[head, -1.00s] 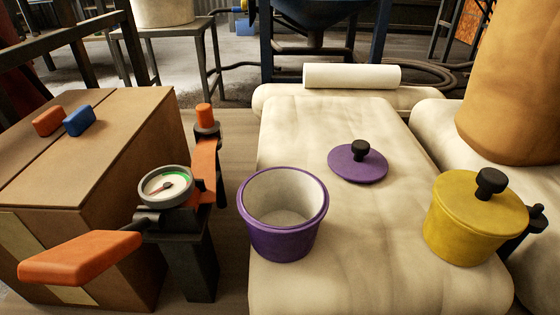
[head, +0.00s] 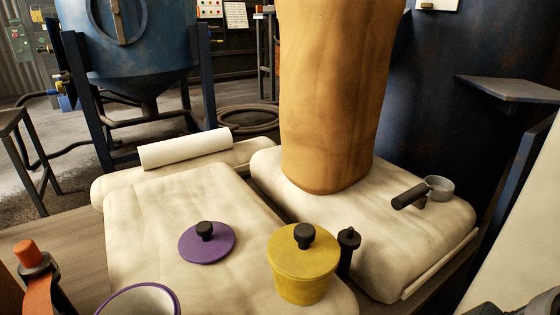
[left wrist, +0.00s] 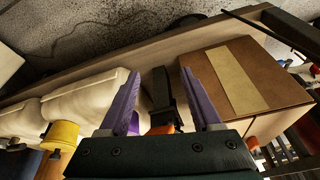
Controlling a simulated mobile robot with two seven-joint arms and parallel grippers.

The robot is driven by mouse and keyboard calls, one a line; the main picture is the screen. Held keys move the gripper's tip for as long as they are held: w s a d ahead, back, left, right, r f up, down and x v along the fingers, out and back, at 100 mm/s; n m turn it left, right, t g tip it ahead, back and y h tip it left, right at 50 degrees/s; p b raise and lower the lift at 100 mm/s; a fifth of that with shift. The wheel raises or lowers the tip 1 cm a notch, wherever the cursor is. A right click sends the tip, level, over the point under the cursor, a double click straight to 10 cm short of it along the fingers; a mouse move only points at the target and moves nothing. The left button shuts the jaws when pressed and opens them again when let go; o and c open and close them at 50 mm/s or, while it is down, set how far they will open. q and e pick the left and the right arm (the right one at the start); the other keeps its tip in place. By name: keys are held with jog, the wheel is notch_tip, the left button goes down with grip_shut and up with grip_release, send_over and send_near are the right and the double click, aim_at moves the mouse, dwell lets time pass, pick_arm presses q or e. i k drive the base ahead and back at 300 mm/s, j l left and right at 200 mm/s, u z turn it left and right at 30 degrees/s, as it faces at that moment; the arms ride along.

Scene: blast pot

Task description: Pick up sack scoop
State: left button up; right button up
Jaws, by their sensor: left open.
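The sack scoop, a small grey cup (head: 440,186) with a black handle (head: 409,196), lies on top of the cream sack at the right in the head view. Its handle points left, towards the tall brown sack. My left gripper (left wrist: 162,104) shows in the left wrist view with its two purple fingers spread and nothing held between them. A dark post and an orange part show beyond the fingers. The scoop cannot be made out in the left wrist view, and the left gripper is outside the head view. My right gripper is not in view.
The tall brown sack (head: 335,100) stands just left of the scoop. A yellow lidded pot (head: 303,275), a purple lid (head: 207,245) and a purple pot (head: 140,300) are nearer. A cardboard box (left wrist: 265,85) is right of the left gripper. A dark shelf (head: 510,90) juts behind the scoop.

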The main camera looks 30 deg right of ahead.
aim_at(436, 188)
jog(key=z, duration=1.7)
